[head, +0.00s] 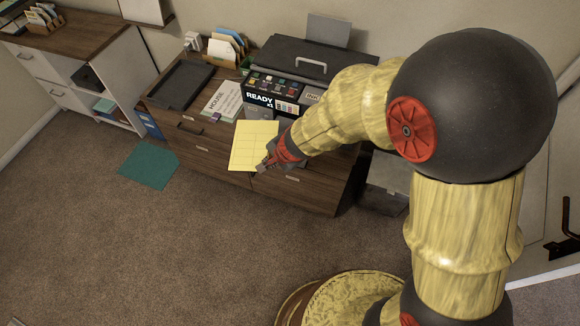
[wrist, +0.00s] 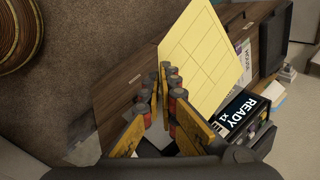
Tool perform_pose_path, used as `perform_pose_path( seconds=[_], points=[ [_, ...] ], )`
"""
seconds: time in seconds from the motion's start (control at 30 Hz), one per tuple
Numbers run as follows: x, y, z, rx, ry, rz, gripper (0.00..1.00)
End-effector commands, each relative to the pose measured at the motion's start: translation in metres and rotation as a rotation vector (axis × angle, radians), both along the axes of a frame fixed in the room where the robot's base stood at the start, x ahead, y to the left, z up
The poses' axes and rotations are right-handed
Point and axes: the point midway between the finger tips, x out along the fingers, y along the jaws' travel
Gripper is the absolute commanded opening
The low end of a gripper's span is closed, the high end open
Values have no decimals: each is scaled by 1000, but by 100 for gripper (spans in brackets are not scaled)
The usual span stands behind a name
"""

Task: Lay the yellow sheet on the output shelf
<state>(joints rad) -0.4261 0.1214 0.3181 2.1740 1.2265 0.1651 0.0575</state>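The yellow sheet (head: 250,146), printed with a faint grid, is held out in front of the printer (head: 272,92) and over the cabinet's front edge. It also shows in the wrist view (wrist: 204,50), reaching away from the fingertips. My gripper (head: 266,163) is at the sheet's lower right corner. In the wrist view its fingers (wrist: 167,72) are close together with the sheet's edge between them. The printer's display reads "READY x1". I cannot make out the output shelf for certain; the sheet and my arm cover the area below the printer's front.
A black tray (head: 181,84) and a white sign reading "HOUSE" (head: 222,102) are left of the printer on the wooden cabinet (head: 195,140). A card holder (head: 227,47) stands behind. A teal sheet (head: 149,166) lies on the carpet. The floor in front is clear.

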Motion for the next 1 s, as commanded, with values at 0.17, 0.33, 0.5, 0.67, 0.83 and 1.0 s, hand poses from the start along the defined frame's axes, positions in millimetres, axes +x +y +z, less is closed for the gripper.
perform_pose_path(
  seconds=[0.17,0.33,0.5,0.67,0.83,1.0],
  points=[
    [-2,-22,-10,1,-2,-125,0],
    [-4,-43,-19,0,-3,-234,0],
    [-4,-56,-23,0,-3,-304,0],
    [-3,-58,-24,1,-4,-321,0],
    [-3,-58,-24,1,-4,-321,0],
    [-4,-58,-24,1,-5,-320,0]
  ],
)
